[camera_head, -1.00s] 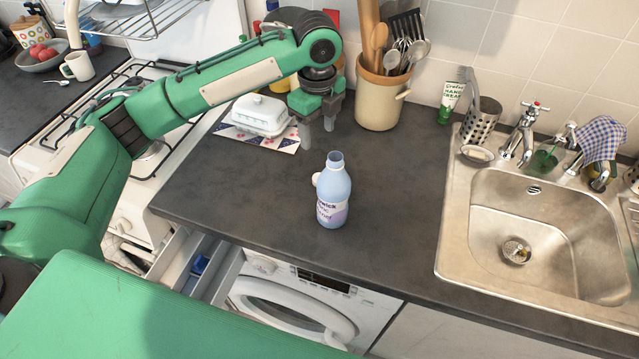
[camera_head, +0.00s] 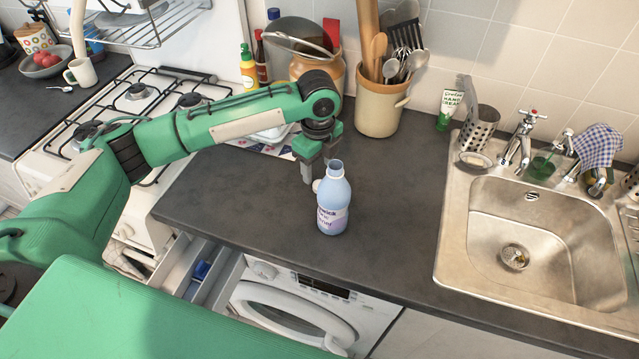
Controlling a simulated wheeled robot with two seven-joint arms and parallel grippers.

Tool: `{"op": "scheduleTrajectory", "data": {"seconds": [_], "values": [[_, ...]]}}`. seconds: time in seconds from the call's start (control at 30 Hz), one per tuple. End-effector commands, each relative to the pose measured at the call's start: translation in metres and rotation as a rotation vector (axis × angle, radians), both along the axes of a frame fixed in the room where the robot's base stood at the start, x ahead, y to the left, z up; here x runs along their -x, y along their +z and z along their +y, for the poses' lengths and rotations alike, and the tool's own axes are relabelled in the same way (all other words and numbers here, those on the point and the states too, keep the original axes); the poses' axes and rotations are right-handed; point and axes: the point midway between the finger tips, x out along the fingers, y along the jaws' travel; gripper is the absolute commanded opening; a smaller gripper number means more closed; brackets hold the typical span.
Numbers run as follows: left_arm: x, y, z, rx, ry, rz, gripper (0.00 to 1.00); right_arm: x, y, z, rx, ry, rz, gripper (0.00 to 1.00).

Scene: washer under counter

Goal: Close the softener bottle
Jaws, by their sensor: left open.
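The softener bottle (camera_head: 333,211) stands upright on the dark counter (camera_head: 250,200), light blue with a white and purple label. Its open neck points up, and its pale cap (camera_head: 317,186) hangs at the left side of the neck. My left gripper (camera_head: 319,168) is open, with fingers pointing down, just behind and to the left of the bottle top. One finger is close to the cap; I cannot tell whether it touches. The bottle partly hides the other finger. My right gripper is not in view.
A utensil crock (camera_head: 378,108) and a lidded pot (camera_head: 310,68) stand at the back. A white butter dish (camera_head: 270,133) is partly hidden behind my left arm. The sink (camera_head: 535,235) is to the right, the gas stove (camera_head: 130,100) to the left. The counter right of the bottle is clear.

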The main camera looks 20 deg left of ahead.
Motion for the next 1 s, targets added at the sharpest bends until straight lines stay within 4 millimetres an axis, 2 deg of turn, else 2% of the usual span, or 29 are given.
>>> {"op": "scheduleTrajectory", "data": {"seconds": [0.33,0.53,0.7,1.0], "values": [[0.0,-0.003,-0.001,0.0,0.0,0.0,0.56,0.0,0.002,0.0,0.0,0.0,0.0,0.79],[0.003,-0.029,-0.004,-0.001,0.0,0.002,0.56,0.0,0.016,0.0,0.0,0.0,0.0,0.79],[0.003,-0.049,-0.004,0.0,-0.001,-0.001,0.56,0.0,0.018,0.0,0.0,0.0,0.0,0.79],[0.003,-0.052,-0.004,0.0,-0.001,-0.002,0.56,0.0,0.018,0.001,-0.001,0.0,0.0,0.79]]}}
